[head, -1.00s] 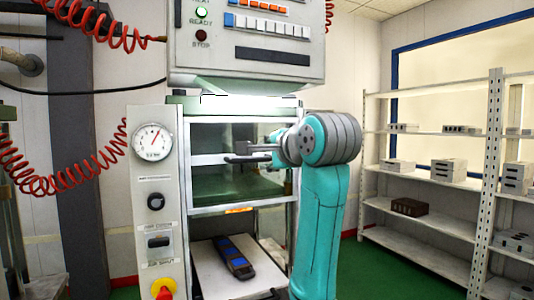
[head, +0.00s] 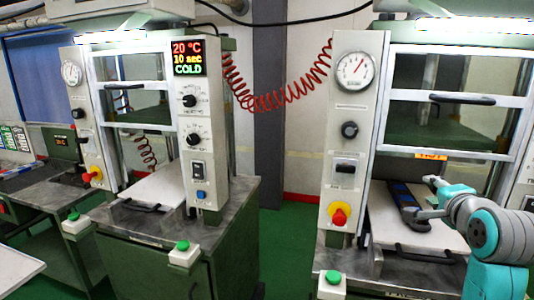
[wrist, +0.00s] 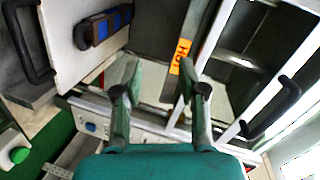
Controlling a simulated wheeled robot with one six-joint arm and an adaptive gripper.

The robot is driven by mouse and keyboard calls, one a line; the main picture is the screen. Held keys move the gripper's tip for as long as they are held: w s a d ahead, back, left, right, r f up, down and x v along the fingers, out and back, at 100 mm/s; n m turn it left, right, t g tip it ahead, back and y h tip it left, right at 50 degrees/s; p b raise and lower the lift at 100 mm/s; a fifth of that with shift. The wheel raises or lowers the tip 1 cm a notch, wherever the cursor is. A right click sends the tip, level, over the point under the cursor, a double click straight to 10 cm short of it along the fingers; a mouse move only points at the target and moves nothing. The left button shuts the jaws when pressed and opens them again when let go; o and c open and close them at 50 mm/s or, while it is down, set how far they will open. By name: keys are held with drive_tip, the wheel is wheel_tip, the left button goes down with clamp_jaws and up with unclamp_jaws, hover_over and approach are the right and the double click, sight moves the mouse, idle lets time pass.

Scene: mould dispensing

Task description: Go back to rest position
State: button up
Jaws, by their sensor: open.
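My gripper (head: 430,198) is open and empty in the head view, at the right, in front of the hot press (head: 440,120). In the wrist view its two fingers (wrist: 160,90) stand apart with nothing between them. A dark mould with blue parts (head: 405,200) lies on the light pull-out plate (head: 382,222) of that press. The mould also shows at the upper left of the wrist view (wrist: 100,28), apart from the fingers. The press door with its dark handle (head: 462,99) is above the plate.
A cold press (head: 205,120) with a "20 °C COLD" display stands to the left, its plate (head: 165,185) bare. Green buttons (head: 333,277) stick out in front. A red coiled cable (head: 275,100) hangs between the presses. Green floor (head: 280,250) is free between them.

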drive_tip(key=s+a+f+n, duration=0.35)
drive_tip(key=s+f, duration=0.25)
drive_tip(key=f, duration=0.5)
drive_tip(key=s+a+f+n+y, duration=0.15)
drive_tip(key=s+a+f, duration=0.35)
drive_tip(key=f, duration=0.6)
drive_tip(key=s+a+f+n+h, duration=0.1)
drive_tip(key=s+a+f+n, duration=0.4)
drive_tip(key=f, duration=0.7)
drive_tip(key=s+a+f+n+y, duration=0.1)
drive_tip(key=s+a+f, duration=0.15)
drive_tip(key=s, duration=0.65)
drive_tip(key=s+a+f+n+y, duration=0.1)
drive_tip(key=s+f, duration=0.2)
drive_tip(key=s, duration=0.6)
drive_tip(key=s+a+r+n, duration=0.1)
drive_tip(key=s+r+n, duration=0.1)
drive_tip(key=s, duration=0.6)
drive_tip(key=s+a+r+n, duration=0.1)
drive_tip(key=s+n, duration=0.2)
drive_tip(key=s, duration=0.5)
drive_tip(key=shift+s+a+r+y, duration=0.2)
drive_tip(key=shift+a+r+y, duration=0.05)
drive_tip(key=shift+r+y, duration=0.1)
drive_tip(key=shift+s+r, duration=0.15)
drive_tip(key=shift+s, duration=0.15)
